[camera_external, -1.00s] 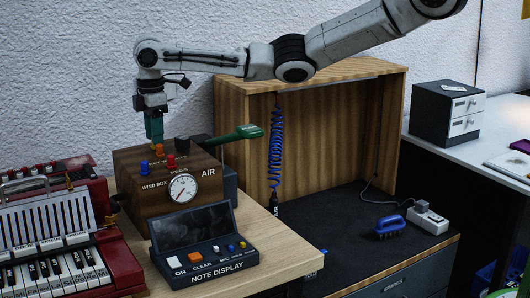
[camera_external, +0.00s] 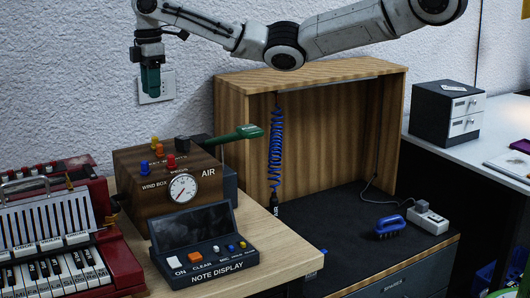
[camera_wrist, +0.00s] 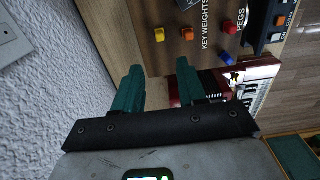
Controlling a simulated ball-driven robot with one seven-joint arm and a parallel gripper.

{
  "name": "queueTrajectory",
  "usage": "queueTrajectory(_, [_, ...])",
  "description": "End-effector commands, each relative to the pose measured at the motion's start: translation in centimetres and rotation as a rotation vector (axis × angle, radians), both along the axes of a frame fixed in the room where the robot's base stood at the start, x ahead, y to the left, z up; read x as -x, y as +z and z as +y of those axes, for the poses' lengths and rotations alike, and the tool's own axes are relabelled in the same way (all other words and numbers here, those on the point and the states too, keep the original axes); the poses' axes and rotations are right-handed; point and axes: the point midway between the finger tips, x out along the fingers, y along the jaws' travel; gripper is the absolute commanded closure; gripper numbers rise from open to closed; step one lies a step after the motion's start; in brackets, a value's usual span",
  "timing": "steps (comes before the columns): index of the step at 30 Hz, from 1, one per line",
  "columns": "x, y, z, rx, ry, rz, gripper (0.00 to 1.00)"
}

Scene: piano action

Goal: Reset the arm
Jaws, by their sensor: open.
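My gripper (camera_external: 151,80) hangs pointing down above the wooden wind box, with clear air between its green fingers and the box top. In the wrist view its two green fingers (camera_wrist: 157,88) are apart with nothing between them. The wind box (camera_external: 150,197) has a round gauge (camera_external: 183,188) on its front and several coloured knobs on top. In the wrist view the knobs include a yellow one (camera_wrist: 159,34), an orange one (camera_wrist: 188,34) and a blue one (camera_wrist: 228,58).
A red keyboard instrument (camera_external: 118,262) stands at the left, and a note display (camera_external: 195,228) sits in front of the wind box. A green-handled tool (camera_external: 235,133) sticks out to its right. An open wooden cabinet (camera_external: 340,130) holds a blue coiled hose (camera_external: 277,150). A wall socket (camera_external: 155,88) is behind my gripper.

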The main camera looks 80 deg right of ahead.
Motion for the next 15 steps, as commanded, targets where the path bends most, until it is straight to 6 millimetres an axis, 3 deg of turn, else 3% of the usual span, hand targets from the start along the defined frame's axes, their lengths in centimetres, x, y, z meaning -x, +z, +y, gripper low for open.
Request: queueTrajectory(15, [0.12,-0.39,0.47,-0.015,-0.008,-0.008,0.59])
